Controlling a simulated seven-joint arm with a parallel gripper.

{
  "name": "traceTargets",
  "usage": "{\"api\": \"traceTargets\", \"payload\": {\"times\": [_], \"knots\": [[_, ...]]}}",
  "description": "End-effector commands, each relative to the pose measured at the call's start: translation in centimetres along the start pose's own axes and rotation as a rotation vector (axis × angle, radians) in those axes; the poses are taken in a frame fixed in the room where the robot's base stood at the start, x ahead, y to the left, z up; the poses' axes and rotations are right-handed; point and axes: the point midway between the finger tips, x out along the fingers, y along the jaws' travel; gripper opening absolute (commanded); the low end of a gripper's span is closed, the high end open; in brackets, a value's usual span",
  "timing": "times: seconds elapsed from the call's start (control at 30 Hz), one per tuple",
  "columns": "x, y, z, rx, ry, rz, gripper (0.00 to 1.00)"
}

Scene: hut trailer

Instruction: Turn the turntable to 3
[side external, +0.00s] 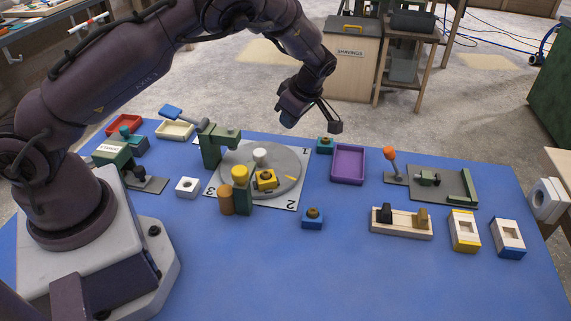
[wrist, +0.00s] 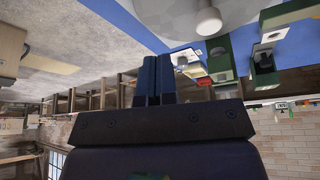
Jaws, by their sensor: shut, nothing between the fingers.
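The turntable (side external: 285,163) is a grey disc on a white board with black numbers at its corners; 1, 2 and 3 are readable. A yellow mark (side external: 291,178) on the disc points to the right, between 1 and 2. A white peg (side external: 260,155) stands on the disc, and a yellow block (side external: 265,180) sits near its front. My gripper (side external: 289,122) is shut and empty, raised beyond the turntable's far side, apart from it. In the wrist view, its blue fingers (wrist: 158,80) are together, and part of the disc (wrist: 165,15) and the peg (wrist: 208,20) show at the top.
A green post with an arm (side external: 212,148) stands at the disc's left. A yellow-topped green post (side external: 241,190) and an orange-brown cylinder (side external: 226,200) stand in front. A purple tray (side external: 348,165) lies to the right. The blue table (side external: 400,280) is clear in front.

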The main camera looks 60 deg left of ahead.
Motion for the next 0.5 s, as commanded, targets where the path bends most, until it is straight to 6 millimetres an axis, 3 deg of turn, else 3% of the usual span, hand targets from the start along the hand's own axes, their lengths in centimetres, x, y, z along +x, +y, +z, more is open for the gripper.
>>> {"api": "traceTargets", "payload": {"times": [0.1, 0.23, 0.33, 0.5], "knots": [[0.1, 1.4, 3.5, -0.307, -0.036, -0.127, 0.0], [-2.1, 1.1, 6.9, -0.569, -0.062, -0.26, 0.0], [-3.6, 0.4, 7.8, -0.696, -0.056, -0.331, 0.0], [-3.4, -0.3, 7.7, -0.78, -0.024, -0.369, 0.0]]}}
